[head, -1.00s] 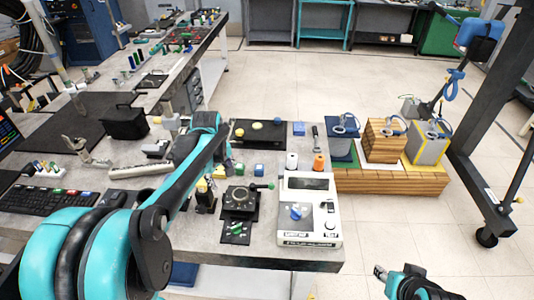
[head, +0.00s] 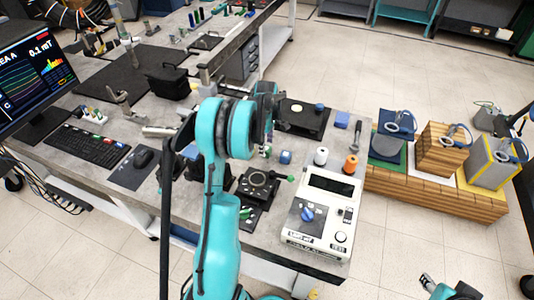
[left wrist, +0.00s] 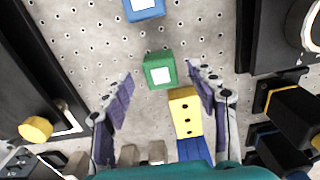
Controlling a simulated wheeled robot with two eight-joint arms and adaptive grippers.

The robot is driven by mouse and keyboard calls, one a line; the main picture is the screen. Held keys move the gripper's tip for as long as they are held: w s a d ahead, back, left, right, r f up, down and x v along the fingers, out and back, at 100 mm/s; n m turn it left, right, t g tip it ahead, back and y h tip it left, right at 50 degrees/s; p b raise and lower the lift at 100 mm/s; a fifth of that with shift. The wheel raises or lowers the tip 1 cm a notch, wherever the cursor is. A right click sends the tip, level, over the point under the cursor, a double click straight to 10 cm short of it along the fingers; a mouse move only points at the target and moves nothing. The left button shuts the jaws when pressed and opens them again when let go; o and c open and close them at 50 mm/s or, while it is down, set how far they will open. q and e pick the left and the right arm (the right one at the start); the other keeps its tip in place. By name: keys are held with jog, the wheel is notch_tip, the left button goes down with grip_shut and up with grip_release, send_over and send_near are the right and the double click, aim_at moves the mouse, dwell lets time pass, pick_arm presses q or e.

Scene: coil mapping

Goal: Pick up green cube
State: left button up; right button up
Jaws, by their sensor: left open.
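The green cube (left wrist: 160,70), with a white square on its top, lies on the perforated bench surface in the left wrist view. My left gripper (left wrist: 160,76) is open, with its purple-padded fingers either side of the cube; I see no contact. A yellow block (left wrist: 184,110) with dark holes lies just below the cube in that view. In the head view my left arm hides the green cube. My right gripper (head: 427,282) is at the bottom right, small and away from the bench.
A meter box (head: 322,213) stands right of the cubes, with a dark knobbed stage (head: 258,186) nearer them. A black tray (head: 303,117) lies behind. A white spool (head: 321,156) and an orange spool (head: 350,166) stand close by. Wooden blocks (head: 440,192) with coils are further right.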

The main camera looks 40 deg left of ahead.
pick_arm(q)
notch_tip(320, 180, down, 3)
jog(key=shift+a+b, duration=0.1)
jog(key=shift+b, duration=0.25)
jog(key=shift+r, duration=0.1)
jog(key=shift+c, duration=0.7)
jog(key=c, duration=1.1)
